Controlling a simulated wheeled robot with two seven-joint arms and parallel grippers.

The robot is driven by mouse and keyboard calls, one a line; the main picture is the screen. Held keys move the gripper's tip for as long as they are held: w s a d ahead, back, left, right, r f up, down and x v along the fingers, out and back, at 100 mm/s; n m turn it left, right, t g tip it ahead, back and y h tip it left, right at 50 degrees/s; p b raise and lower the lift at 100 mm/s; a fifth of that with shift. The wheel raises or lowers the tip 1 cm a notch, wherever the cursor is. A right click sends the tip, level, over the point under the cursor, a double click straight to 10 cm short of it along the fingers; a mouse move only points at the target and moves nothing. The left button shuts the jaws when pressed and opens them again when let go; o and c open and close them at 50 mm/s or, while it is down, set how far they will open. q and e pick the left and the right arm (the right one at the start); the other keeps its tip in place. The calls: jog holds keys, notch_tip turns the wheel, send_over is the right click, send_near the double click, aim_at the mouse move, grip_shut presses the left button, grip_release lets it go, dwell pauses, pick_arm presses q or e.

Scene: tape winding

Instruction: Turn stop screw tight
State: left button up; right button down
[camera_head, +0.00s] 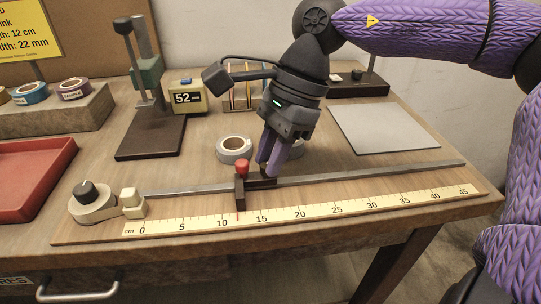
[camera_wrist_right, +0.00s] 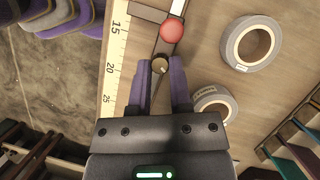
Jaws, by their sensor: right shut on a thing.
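The stop is a dark slider (camera_head: 240,190) with a red knob (camera_head: 242,166), on the metal rail near the 12 cm mark of the scale. The red knob also shows in the wrist view (camera_wrist_right: 172,30). The screw is mostly hidden in the head view. My left gripper is not in view.
The metal rail (camera_head: 360,178) and ruler (camera_head: 330,206) run along the bench front. Grey tape rolls (camera_head: 234,149) lie just behind the rail.

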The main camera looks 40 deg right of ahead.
jog(key=n+g, duration=0.1)
jog(key=n, duration=0.1)
jog(key=shift+w+f+n+b, duration=0.1)
jog(key=shift+n+b, duration=0.3)
jog(key=shift+n+g, duration=0.4)
jog(key=shift+n, duration=0.5)
jog(key=c, duration=0.5)
grip_release()
jog(key=shift+c, duration=0.2)
